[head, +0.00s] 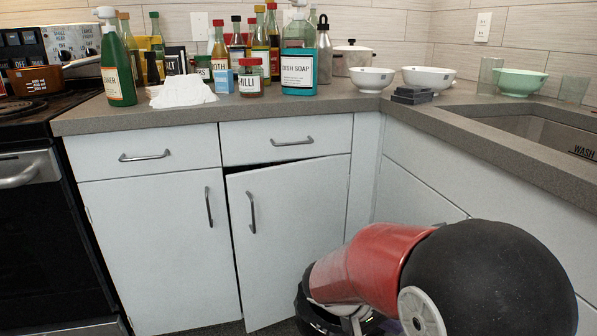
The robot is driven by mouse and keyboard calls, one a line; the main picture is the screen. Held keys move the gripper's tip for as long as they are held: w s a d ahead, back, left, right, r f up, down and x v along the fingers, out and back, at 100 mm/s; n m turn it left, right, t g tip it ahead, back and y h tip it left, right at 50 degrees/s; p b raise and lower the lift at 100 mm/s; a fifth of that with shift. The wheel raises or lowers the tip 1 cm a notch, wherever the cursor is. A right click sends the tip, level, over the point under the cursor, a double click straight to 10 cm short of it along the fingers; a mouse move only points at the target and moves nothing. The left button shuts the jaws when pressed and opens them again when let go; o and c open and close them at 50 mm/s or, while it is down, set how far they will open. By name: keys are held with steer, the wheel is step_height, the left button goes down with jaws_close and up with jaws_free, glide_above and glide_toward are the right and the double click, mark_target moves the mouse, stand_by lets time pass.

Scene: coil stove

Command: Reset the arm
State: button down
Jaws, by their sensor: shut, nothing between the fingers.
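My arm (360,262) shows at the lower right, with a red link and a large black rounded joint. It is bent, and its far end runs down to the bottom edge of the head view. My gripper's fingers do not show there. The arm stands in front of the right-hand lower cabinets and touches nothing that I can see. It hides part of the cabinet fronts and floor.
The right cabinet door (290,235) stands slightly ajar; the left door (160,250) looks shut. The counter (335,108) holds bottles, jars and bowls. A stove (45,230) is at left, a sink (540,130) at right. Little floor shows.

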steer(key=s+a+r+t+y+p, duration=0.1)
steer(key=s+a+r+t+y, duration=0.2)
steer(key=s+r+y, duration=0.6)
steer(key=s+r+t, duration=0.1)
steer(key=s+r, duration=0.3)
steer(key=s, duration=0.1)
steer(key=shift+s+a+m+p, duration=0.2)
steer(key=shift+a+m+p, duration=0.15)
steer(key=shift+m, duration=0.05)
